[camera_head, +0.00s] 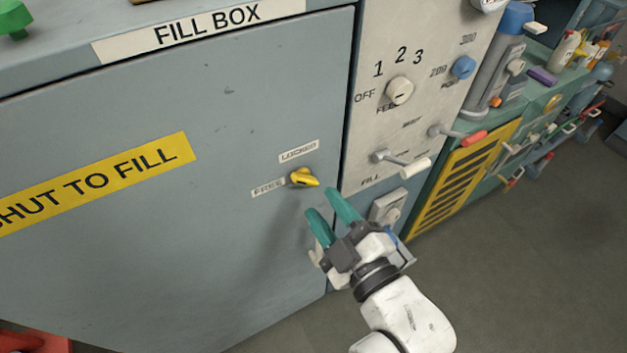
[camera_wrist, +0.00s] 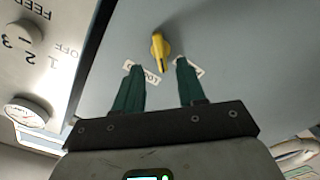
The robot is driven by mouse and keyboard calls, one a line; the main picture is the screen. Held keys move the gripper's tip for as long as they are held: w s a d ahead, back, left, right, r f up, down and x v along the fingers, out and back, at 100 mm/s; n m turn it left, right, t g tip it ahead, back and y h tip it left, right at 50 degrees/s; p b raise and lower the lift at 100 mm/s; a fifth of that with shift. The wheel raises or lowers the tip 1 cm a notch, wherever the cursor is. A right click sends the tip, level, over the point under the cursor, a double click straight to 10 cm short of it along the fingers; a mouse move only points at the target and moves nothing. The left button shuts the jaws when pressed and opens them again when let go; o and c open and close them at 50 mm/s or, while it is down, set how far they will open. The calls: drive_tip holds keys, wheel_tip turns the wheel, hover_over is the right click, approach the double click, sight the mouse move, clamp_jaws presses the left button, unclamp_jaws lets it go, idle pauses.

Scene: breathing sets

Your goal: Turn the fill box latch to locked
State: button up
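The fill box latch (camera_head: 304,178) is a small yellow knob on the grey door, near its right edge. A LOCKED label (camera_head: 299,151) is above it and a FREE label (camera_head: 268,187) is to its left. In the head view its narrow end slants right and slightly down; I cannot tell which label it is set to. My gripper (camera_head: 323,201) is open and empty, its green fingers apart, just right of and below the latch. In the wrist view the latch (camera_wrist: 160,47) shows beyond and between the fingertips (camera_wrist: 158,66), which partly cover the labels.
The fill box door (camera_head: 200,250) is flat around the latch. To its right, a pale panel carries a FEED dial (camera_head: 400,91), a blue knob (camera_head: 463,67) and a white-handled lever (camera_head: 414,168) close above my gripper. A red-handled lever (camera_head: 473,137) is farther right.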

sight(308, 184)
drive_tip(key=x, duration=0.5)
drive_tip(key=shift+w+a+p, duration=0.2)
drive_tip(key=shift+w+p, duration=0.05)
drive_tip(key=shift+p, duration=0.05)
clamp_jaws()
